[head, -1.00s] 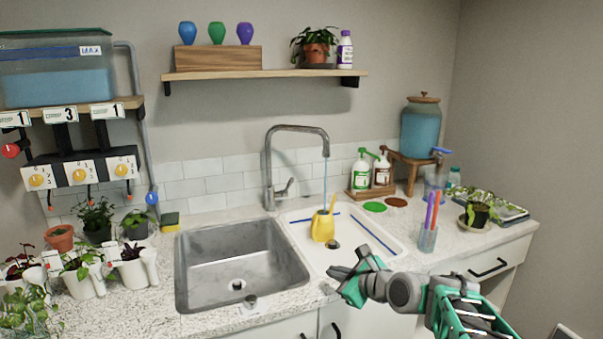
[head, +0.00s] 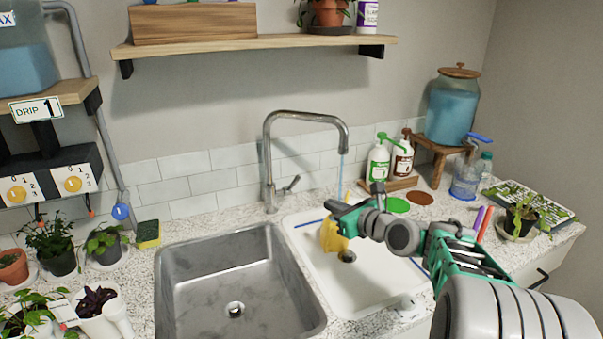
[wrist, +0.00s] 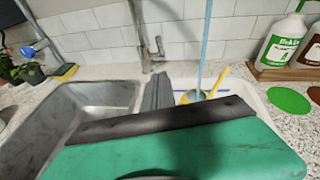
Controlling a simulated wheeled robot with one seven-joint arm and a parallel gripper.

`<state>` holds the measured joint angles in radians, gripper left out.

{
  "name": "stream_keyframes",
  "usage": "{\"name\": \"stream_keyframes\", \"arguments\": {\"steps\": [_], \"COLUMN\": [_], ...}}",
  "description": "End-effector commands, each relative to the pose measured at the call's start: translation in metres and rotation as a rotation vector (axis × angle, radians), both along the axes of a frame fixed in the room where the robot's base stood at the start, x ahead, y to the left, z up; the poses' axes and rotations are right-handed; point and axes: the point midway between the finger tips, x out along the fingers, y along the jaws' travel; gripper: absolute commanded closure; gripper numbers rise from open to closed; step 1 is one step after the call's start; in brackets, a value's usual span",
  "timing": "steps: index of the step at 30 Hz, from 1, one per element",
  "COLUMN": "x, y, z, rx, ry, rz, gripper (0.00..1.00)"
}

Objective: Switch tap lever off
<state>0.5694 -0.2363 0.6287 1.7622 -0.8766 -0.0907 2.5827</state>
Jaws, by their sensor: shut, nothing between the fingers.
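The steel tap (head: 267,160) stands behind the sinks. Its short lever (head: 291,184) sticks out to the right near the base, tilted up. The lever also shows at the top of the wrist view (wrist: 158,46). A blue stream of water (head: 342,171) falls from the spout toward the yellow watering can (head: 329,239) in the white basin. My gripper (head: 336,207) is shut and empty, in front of the can and partly hiding it. In the wrist view, my grey fingertips (wrist: 158,90) point toward the tap base, apart from the lever.
The steel sink (head: 172,285) lies left of the white basin (head: 375,300). Green (head: 378,164) and brown (head: 403,160) pump bottles stand behind right. A blue water dispenser (head: 450,112) is farther right. A wooden shelf (head: 255,47) hangs above.

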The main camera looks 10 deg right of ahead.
Motion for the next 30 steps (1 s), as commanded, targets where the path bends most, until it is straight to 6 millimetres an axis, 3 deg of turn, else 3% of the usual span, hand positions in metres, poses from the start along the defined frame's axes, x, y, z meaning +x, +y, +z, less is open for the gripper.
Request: {"name": "stream_keyframes", "arguments": {"steps": [16, 30], "x": [0.008, 0.095], "y": [-0.003, 0.032], "z": [-0.003, -0.028], "rx": [-0.001, -0.002], "ry": [0.001, 0.000], "rz": [-0.008, -0.002], "gripper": [1.00, 1.00]}}
